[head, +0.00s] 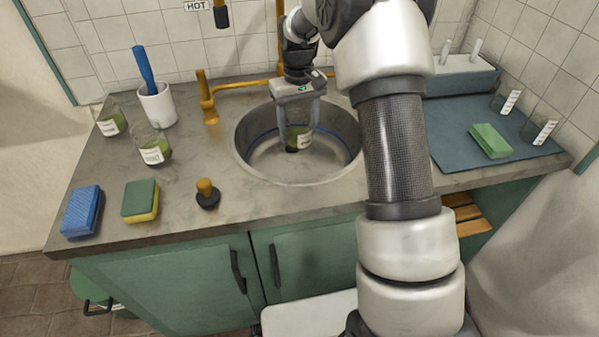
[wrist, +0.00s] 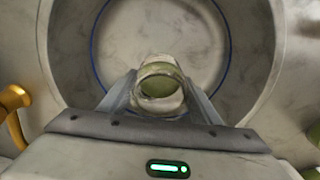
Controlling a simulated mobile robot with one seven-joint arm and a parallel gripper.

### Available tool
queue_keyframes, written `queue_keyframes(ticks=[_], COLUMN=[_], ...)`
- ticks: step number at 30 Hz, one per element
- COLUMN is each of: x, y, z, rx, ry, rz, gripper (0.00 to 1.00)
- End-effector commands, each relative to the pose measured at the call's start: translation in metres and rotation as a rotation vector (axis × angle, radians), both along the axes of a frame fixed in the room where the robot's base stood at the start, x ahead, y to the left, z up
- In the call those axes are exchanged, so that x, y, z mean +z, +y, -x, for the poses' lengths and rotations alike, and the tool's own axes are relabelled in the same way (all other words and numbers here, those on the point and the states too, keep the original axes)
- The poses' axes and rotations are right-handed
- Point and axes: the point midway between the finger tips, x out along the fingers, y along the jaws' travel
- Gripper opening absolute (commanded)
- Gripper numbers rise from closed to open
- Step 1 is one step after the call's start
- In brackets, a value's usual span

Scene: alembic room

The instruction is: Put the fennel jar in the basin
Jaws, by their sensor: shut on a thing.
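My gripper (head: 299,112) points down over the round metal basin (head: 257,166) in the counter. It is shut on a small glass jar with green contents and a pale label (head: 299,138), taken to be the fennel jar; its label is too small to read. The wrist view shows the jar from above (wrist: 160,85) between the two fingers, with the basin floor (wrist: 190,35) and a blue ring beyond. The jar is inside the basin's outline; I cannot tell whether it touches the floor. Two similar jars, one at the back left (head: 112,121) and one nearer (head: 153,149), stand on the counter.
Left of the basin are a white cup with a blue-handled tool (head: 158,106), a blue sponge (head: 82,211), a green-yellow sponge (head: 141,201) and a stopper (head: 207,194).

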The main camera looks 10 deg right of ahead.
Motion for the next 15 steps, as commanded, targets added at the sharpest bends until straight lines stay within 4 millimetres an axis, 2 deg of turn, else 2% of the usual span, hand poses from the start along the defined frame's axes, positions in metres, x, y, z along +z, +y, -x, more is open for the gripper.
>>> queue_keyframes(ticks=[7, 15], x=[-0.041, -0.071], y=[0.0, 0.0], z=[-0.001, -0.001], rx=[0.004, 0.003], ry=[0.002, 0.001], rz=[0.0, 0.0], gripper=[0.31, 0.31])
